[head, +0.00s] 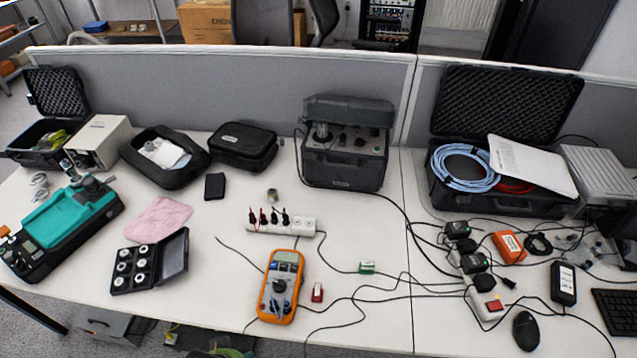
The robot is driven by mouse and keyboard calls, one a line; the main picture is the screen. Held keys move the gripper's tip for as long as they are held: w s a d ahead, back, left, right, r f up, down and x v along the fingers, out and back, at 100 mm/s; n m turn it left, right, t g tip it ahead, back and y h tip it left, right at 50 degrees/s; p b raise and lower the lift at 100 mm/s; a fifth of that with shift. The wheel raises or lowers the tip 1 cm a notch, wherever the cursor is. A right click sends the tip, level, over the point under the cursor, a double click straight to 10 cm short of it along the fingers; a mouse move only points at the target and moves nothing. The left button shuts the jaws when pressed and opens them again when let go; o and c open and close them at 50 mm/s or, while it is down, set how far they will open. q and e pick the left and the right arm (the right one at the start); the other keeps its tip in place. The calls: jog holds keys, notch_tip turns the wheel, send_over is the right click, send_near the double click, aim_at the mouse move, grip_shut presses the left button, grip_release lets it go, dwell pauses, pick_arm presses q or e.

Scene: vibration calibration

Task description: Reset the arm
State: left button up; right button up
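Neither of my grippers nor my arms shows in the head view. The vibration calibration unit, a dark box with a raised lid (343,150), stands at the back middle of the white table (225,215). A small metal cylinder (272,195) stands on the table in front of it. An orange multimeter (281,287) lies near the front edge. A white power strip (281,223) with several plugs lies behind the multimeter. An open black case of round weights (150,262) lies at the left front.
A teal instrument (72,222) stands at the far left, beside a pink cloth (157,219). An open black case (505,140) with blue cable stands at the back right. Cables and adapters crowd the right half. A grey partition (215,85) closes the back.

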pick_arm(q)
jog(key=s+f+g+b, duration=0.15)
jog(key=s+f, duration=0.25)
jog(key=f, duration=0.7)
jog(key=s+f+b, duration=0.2)
jog(key=s+f, duration=0.1)
jog(key=f, duration=0.8)
jog(key=s+a+f+b, duration=0.1)
jog(key=s+a+f, duration=0.2)
jog(key=s+f, duration=0.6)
jog(key=s, duration=0.2)
jog(key=shift+s+f+b, duration=0.15)
jog(key=shift+s+b, duration=0.25)
jog(key=shift+g, duration=0.25)
